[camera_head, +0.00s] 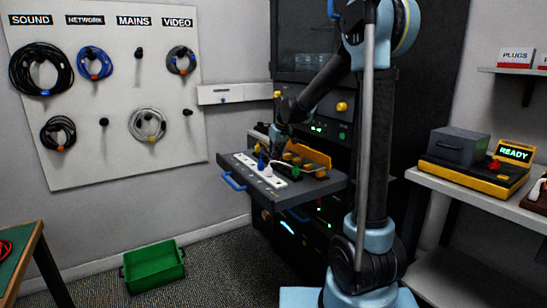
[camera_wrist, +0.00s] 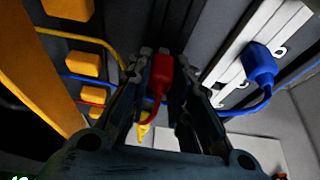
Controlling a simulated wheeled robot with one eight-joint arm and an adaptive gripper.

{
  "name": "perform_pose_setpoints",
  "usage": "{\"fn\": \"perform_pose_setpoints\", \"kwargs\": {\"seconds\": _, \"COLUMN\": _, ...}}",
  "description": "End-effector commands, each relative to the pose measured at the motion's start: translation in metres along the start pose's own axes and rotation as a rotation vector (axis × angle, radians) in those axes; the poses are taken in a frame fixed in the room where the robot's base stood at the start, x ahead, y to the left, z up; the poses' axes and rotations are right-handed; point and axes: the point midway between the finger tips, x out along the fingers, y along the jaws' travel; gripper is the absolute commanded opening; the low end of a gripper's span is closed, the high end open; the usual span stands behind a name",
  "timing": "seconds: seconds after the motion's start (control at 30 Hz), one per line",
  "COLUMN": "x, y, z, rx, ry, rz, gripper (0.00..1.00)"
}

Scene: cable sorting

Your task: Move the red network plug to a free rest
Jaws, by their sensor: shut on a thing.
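The red network plug (camera_wrist: 161,72) is between the fingers of my gripper (camera_wrist: 160,62) in the wrist view, with its red cable running down between them. My gripper is shut on it. In the head view my gripper (camera_head: 279,147) is over the pulled-out drawer (camera_head: 305,192), and the red plug cannot be made out there. Orange blocks (camera_wrist: 83,64) stand in a row left of the gripper in the wrist view, some with cables beside them. I cannot tell which rests are free.
A white socket strip (camera_wrist: 238,60) lies right of the gripper, with a blue plug (camera_wrist: 260,65) at it. The strip (camera_head: 258,172) also shows in the head view. Yellow, blue and red cables cross near the blocks. A green crate (camera_head: 153,266) stands on the floor.

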Motion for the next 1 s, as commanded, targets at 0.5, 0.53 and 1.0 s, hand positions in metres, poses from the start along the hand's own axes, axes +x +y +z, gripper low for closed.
{"fn": "perform_pose_setpoints", "kwargs": {"seconds": 0.5, "x": 0.0050, "y": -0.0001, "z": 0.0019, "rx": 0.000, "ry": 0.000, "rz": 0.000, "gripper": 0.00}}
{"fn": "perform_pose_setpoints", "kwargs": {"seconds": 0.53, "x": 0.0050, "y": -0.0001, "z": 0.0019, "rx": 0.000, "ry": 0.000, "rz": 0.000, "gripper": 0.00}}
{"fn": "perform_pose_setpoints", "kwargs": {"seconds": 1.0, "x": 0.0050, "y": -0.0003, "z": 0.0019, "rx": 0.000, "ry": 0.000, "rz": 0.000, "gripper": 0.43}}
